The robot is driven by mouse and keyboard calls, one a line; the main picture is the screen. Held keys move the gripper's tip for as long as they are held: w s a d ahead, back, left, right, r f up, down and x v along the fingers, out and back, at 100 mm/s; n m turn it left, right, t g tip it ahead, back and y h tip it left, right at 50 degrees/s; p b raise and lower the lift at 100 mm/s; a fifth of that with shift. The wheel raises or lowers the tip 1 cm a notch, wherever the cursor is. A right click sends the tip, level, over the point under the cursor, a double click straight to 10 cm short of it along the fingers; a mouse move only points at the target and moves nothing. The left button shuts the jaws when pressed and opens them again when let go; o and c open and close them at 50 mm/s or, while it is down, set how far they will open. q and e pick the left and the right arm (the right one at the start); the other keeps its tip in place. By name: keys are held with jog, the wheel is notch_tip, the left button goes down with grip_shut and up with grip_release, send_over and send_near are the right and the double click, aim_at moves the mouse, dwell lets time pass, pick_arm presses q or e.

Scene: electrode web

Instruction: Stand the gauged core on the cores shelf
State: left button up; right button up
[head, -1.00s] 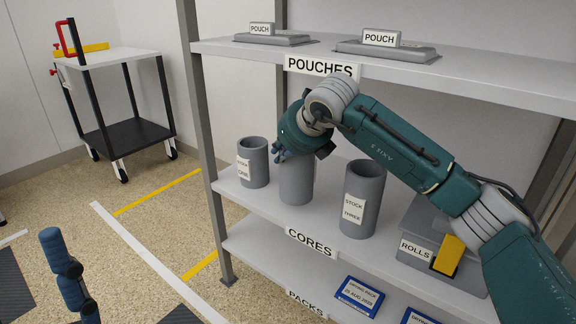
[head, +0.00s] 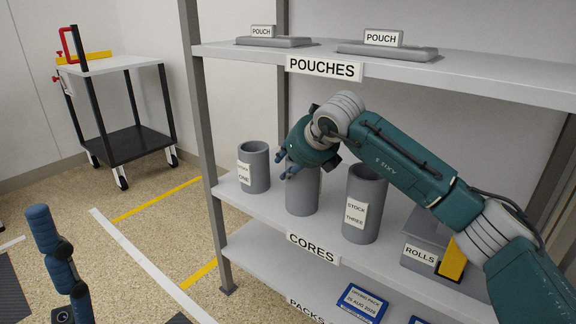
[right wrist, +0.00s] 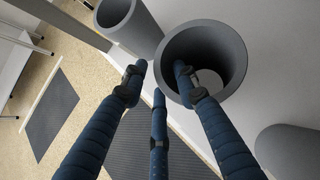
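A grey hollow core (head: 303,192) stands upright on the cores shelf (head: 270,208), between the core labelled stock one (head: 256,168) and the core labelled stock three (head: 364,205). No label shows on it, so I cannot read whether it is the gauged core. My right gripper (head: 288,168) is at its top left rim. In the right wrist view its fingers are spread apart, one over the hollow of the core (right wrist: 232,50) and two outside the wall, with no clear grip. One finger of my left gripper (head: 62,262) shows at lower left; its state is unclear.
The pouches shelf (head: 480,75) is above, with two pouches on it. A grey rolls box (head: 425,225) stands right of the cores. Blue packs (head: 361,302) lie on the shelf below. A trolley (head: 115,66) stands at the back left; floor between is clear.

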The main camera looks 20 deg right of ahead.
jog(key=shift+r, duration=0.15)
jog(key=shift+s+r, duration=0.15)
jog(key=shift+r, duration=0.05)
jog(key=p+v, duration=0.2)
jog(key=v, duration=0.9)
jog(key=shift+s, duration=0.2)
jog(key=shift+d, duration=0.15)
